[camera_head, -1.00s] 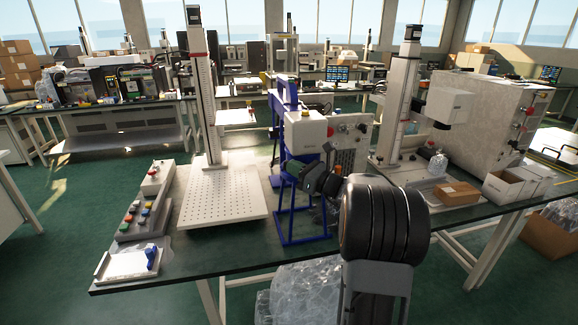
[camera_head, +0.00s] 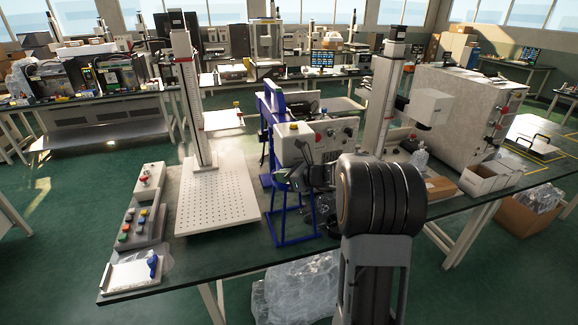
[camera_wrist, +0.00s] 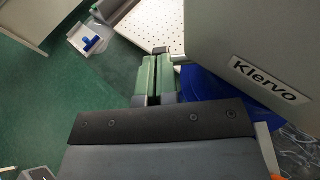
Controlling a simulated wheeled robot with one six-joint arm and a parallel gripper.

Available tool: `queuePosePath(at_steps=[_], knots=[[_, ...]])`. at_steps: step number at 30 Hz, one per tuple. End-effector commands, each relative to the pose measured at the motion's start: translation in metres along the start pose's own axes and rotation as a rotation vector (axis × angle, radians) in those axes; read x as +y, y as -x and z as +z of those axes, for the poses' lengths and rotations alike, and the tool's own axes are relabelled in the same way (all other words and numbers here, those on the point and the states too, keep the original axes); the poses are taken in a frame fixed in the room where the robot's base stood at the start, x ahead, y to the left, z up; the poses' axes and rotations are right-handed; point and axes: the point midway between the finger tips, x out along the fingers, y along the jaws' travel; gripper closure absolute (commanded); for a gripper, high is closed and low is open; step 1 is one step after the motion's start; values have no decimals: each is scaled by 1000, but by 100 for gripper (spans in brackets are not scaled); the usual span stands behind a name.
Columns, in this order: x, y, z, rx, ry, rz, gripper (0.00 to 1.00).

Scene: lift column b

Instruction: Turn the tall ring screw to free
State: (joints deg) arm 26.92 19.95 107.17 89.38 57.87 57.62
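Two tall lift columns stand on the dark bench: a left column (camera_head: 190,95) on a white perforated plate (camera_head: 216,196), and a right column (camera_head: 385,95) further right. I cannot make out a tall ring screw on either one. My gripper (camera_head: 290,178) is small and partly lost against the blue stand and white unit in the head view. In the wrist view my gripper (camera_wrist: 157,78) has its two fingers side by side with only a thin dark line between them, and nothing shows held. The perforated plate (camera_wrist: 160,20) lies beyond the fingertips.
A blue stand (camera_head: 273,235) carries a white unit (camera_head: 300,147) close to my gripper; a grey "Klervo" housing (camera_wrist: 260,50) fills the wrist view's upper right. A button box (camera_head: 137,225) and a white tray (camera_head: 125,275) with a blue piece (camera_head: 153,262) are at left.

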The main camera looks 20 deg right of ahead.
Motion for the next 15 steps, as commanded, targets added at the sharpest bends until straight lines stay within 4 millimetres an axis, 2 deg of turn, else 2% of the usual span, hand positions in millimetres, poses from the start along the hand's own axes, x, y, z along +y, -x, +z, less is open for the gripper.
queuePosePath(at_steps=[1,5,9,15], knots=[[0,3,11,36,-1,2,100],[0,3,15,140,-2,1,100],[-1,1,9,218,-1,-2,100],[-2,-2,6,221,-1,-3,100]])
